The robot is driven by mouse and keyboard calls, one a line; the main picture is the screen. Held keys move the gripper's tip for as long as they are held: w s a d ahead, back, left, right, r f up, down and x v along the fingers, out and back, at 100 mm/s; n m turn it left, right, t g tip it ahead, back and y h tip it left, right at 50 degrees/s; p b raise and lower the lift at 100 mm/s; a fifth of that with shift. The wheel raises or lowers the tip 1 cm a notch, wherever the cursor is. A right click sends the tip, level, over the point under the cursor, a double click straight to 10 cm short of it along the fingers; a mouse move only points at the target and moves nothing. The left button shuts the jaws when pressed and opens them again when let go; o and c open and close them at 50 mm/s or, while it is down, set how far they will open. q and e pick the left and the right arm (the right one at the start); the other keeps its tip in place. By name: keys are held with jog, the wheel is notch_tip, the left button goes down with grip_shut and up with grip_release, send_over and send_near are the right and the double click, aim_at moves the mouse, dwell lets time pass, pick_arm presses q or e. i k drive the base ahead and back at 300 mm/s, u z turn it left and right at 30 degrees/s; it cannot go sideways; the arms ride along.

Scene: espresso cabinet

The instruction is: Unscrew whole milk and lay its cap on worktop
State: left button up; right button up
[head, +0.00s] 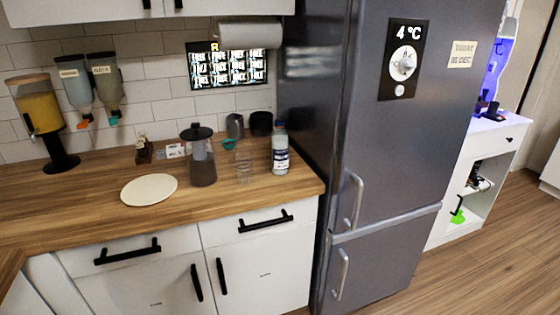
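A bottle (280,158) with a dark blue label stands upright at the right end of the wooden worktop (90,185), close to the fridge. Its label is too small to read, so I cannot tell whether it is the whole milk. Its top (279,126) looks light; I cannot tell clearly whether a cap is on it. No loose cap shows on the worktop. Neither of my grippers is in view.
A clear glass (243,166), a dark-lidded jug (202,158), a teal funnel (230,145) and dark cups (261,123) stand near the bottle. A round pale board (149,190) lies left. The grey fridge (385,160) rises right. The front left worktop is clear.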

aim_at(279, 136)
jog(key=z, duration=1.3)
jog(key=i, duration=1.55)
jog(key=u, duration=0.85)
jog(key=i, duration=0.7)
jog(key=u, duration=0.65)
